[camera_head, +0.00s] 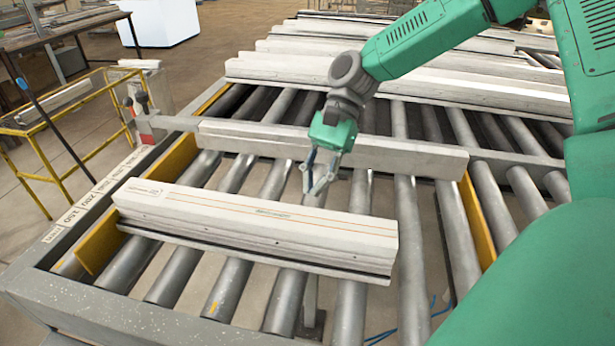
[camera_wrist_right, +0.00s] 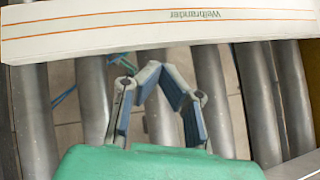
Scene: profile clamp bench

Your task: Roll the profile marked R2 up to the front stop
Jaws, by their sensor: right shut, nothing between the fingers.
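A long white profile (camera_head: 260,225) with thin orange lines and a small label at its left end lies across the near rollers. In the right wrist view the white profile (camera_wrist_right: 165,30) fills the top, with upside-down lettering. I cannot read an R2 mark. My right gripper (camera_head: 318,182) is shut and empty, just behind this profile, in the gap before a second, grey-white profile (camera_head: 400,157). In the wrist view its fingers (camera_wrist_right: 157,85) point towards the white profile; I cannot tell whether they touch it. I cannot single out the front stop. My left gripper is not in view.
Yellow side guides (camera_head: 100,240) flank the roller bed (camera_head: 410,260). A grey crossbeam (camera_head: 500,158) runs behind the second profile. More profiles (camera_head: 450,80) lie farther back. Bare rollers show in front of the white profile, up to the grey near frame (camera_head: 110,315).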

